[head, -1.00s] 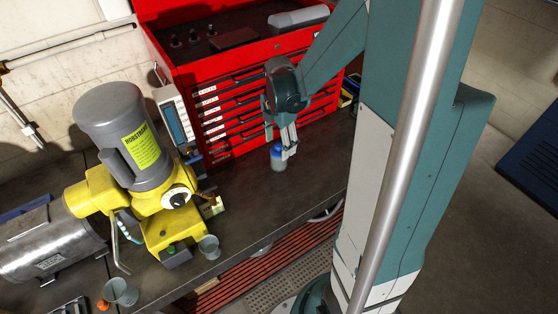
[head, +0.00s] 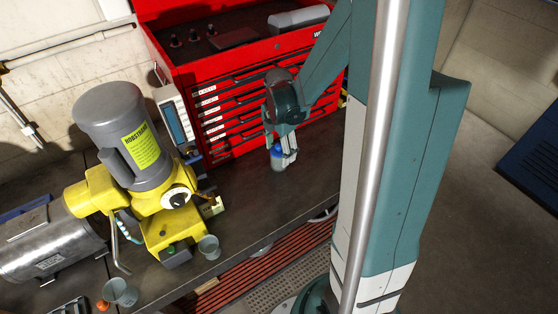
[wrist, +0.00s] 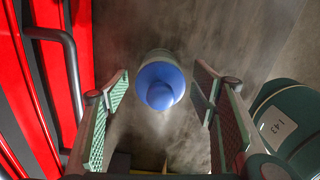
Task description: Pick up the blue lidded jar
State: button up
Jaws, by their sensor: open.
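The blue lidded jar (head: 278,160) stands upright on the dark workbench in front of the red tool chest in the head view. Its lid is blue and its body is pale grey. My gripper (head: 285,157) points down at the jar and partly covers it there. In the wrist view the jar (wrist: 160,84) shows from above, between and slightly beyond the two open fingers of my gripper (wrist: 160,95). A gap is visible on each side, so neither finger appears to touch it.
The red tool chest (head: 225,100) stands close behind; its drawer handle (wrist: 68,70) is near the left finger. A yellow and grey machine (head: 150,165) and a small cup (head: 209,247) stand left on the bench.

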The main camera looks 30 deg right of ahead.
jog(key=shift+f, duration=1.5)
jog(key=c, duration=1.1)
